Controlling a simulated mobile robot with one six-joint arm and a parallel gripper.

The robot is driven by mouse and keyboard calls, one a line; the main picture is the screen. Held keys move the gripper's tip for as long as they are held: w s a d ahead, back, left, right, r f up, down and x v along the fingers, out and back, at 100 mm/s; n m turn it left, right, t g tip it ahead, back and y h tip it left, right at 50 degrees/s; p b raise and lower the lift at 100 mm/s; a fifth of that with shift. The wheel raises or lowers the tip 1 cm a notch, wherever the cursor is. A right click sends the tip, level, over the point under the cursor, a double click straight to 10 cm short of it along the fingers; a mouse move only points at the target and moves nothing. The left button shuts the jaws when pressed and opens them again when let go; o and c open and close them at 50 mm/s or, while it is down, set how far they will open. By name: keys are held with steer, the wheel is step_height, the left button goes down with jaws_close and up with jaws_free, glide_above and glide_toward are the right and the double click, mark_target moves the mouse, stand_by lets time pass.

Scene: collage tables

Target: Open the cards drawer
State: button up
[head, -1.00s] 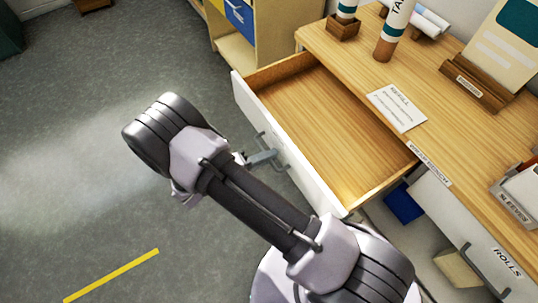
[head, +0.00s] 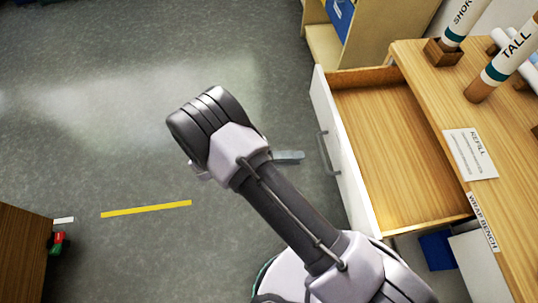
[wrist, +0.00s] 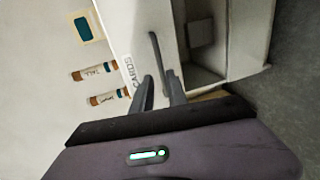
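A white-fronted drawer (head: 335,140) stands pulled well out of the wooden bench, and its wooden inside (head: 395,150) is empty. Its grey bar handle (head: 325,153) faces my gripper (head: 300,157). In the wrist view a CARDS label (wrist: 130,72) sits on the white front beside the dark handle (wrist: 156,55). In the head view a gap of floor separates the visible fingertip from the handle. My arm hides the rest of the gripper.
A shelf unit (head: 385,30) stands behind the drawer. A brown cabinet (head: 22,250) is at lower left. The floor (head: 120,130) left of my arm is clear.

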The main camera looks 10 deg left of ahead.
steer(key=v, duration=0.7)
steer(key=shift+a+p, duration=0.3)
steer(key=shift+p, duration=0.15)
steer(key=d+r+m+g+y, duration=0.25)
steer(key=d+r+y, duration=0.2)
steer(key=r, duration=0.45)
steer(key=d+r+m+g+y, duration=0.1)
steer(key=d+r+g+y, duration=0.3)
steer(key=r, duration=0.4)
steer(key=s+d+r+m+t+y, duration=0.2)
steer(key=s+d+r+t+y, duration=0.1)
steer(key=r, duration=0.4)
steer(key=s+d+r+m+t+y, duration=0.3)
steer(key=s+d+r+t+y, duration=0.1)
steer(key=s+d+r+y, duration=0.1)
steer(key=v, duration=0.2)
steer(key=shift+s+d+r, duration=0.2)
steer(key=shift+s+d, duration=0.05)
steer(key=shift+s, duration=0.05)
